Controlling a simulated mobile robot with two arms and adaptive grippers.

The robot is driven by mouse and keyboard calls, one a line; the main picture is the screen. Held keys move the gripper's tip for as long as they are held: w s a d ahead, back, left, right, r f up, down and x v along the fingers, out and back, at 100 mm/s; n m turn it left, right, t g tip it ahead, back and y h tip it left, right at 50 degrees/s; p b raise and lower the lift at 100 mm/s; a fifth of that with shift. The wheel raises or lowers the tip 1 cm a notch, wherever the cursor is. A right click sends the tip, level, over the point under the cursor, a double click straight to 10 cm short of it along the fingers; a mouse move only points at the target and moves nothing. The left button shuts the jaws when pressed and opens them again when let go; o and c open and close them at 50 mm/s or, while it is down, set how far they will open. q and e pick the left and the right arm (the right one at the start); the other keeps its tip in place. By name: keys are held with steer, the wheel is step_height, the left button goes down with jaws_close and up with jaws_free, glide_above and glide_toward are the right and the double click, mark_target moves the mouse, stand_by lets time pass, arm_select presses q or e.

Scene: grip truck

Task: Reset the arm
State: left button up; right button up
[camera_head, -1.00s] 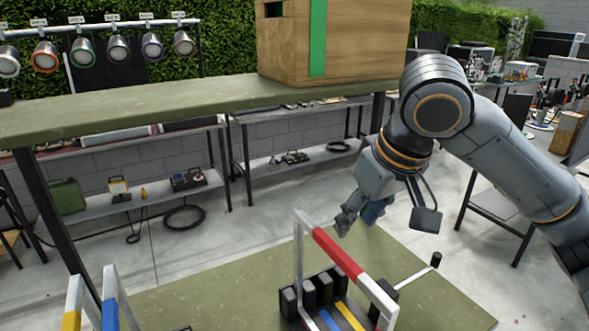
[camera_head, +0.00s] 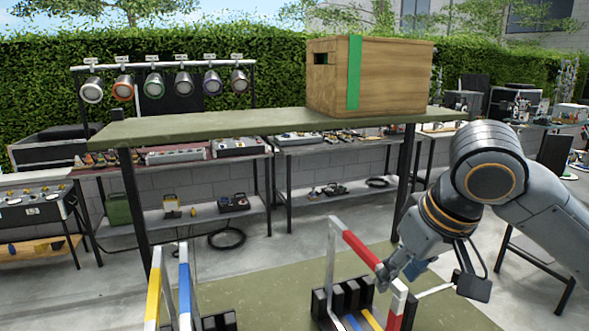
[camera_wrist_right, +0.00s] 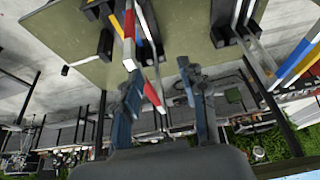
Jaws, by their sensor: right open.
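My right gripper (camera_head: 396,272) is open and empty beside the red-and-white bar frame (camera_head: 361,248), overlapping its right part in the head view. In the right wrist view, the fingers of the gripper (camera_wrist_right: 158,78) are spread apart, and the red-and-white frame (camera_wrist_right: 129,42) shows near one fingertip. I cannot tell whether they touch. The frame stands on a black slotted base (camera_head: 350,297). My left gripper is out of view.
A yellow-and-white bar (camera_head: 154,290) and a blue-and-white bar (camera_head: 185,288) stand at the lower left. A wooden crate (camera_head: 400,77) with a green stripe sits on a high green table (camera_head: 220,124). Shelves with equipment stand behind.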

steer(key=s+a+f+n+y, duration=0.15)
steer(key=a+f, duration=0.25)
steer(key=f, duration=0.7)
steer(key=s+a+f+y, duration=0.15)
steer(key=a+f, duration=0.25)
steer(key=f, duration=0.7)
steer(key=s+d+f+m+h, duration=0.4)
steer(key=s+d+f, duration=0.8)
steer(key=s+f, duration=0.45)
step_height(320, 180, down, 28)
steer(key=s+g+b, duration=0.2)
arm_select(q)
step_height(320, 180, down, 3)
steer(key=shift+b, duration=0.45)
arm_select(e)
steer(key=s+d+f, duration=0.2)
steer(key=s+f, duration=0.6)
steer(key=s+d+f+g, duration=0.1)
steer(key=s+f, duration=0.7)
steer(key=f, duration=0.1)
steer(key=shift+s+d+n+h, duration=0.35)
steer(key=shift+h, duration=0.05)
